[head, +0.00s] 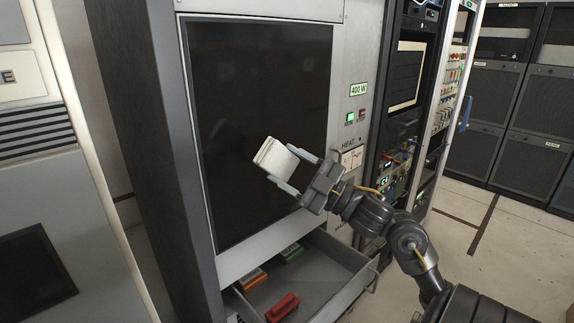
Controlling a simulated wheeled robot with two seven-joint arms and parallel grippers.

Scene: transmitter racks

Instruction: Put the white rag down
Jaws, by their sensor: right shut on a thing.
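The white rag (274,159) is a small folded pad. My right gripper (286,170) is shut on it, with one finger on either side. The gripper holds the rag in the air in front of the dark panel of the rack, above the open drawer (338,280). My right arm comes in from the lower right. My left gripper is not in view.
The drawer holds a red item (282,307), an orange item (252,279) and a green item (291,253). The rack's dark panel (260,90) stands behind the rag. More equipment racks (510,90) stand at the right, with open floor (485,240) before them.

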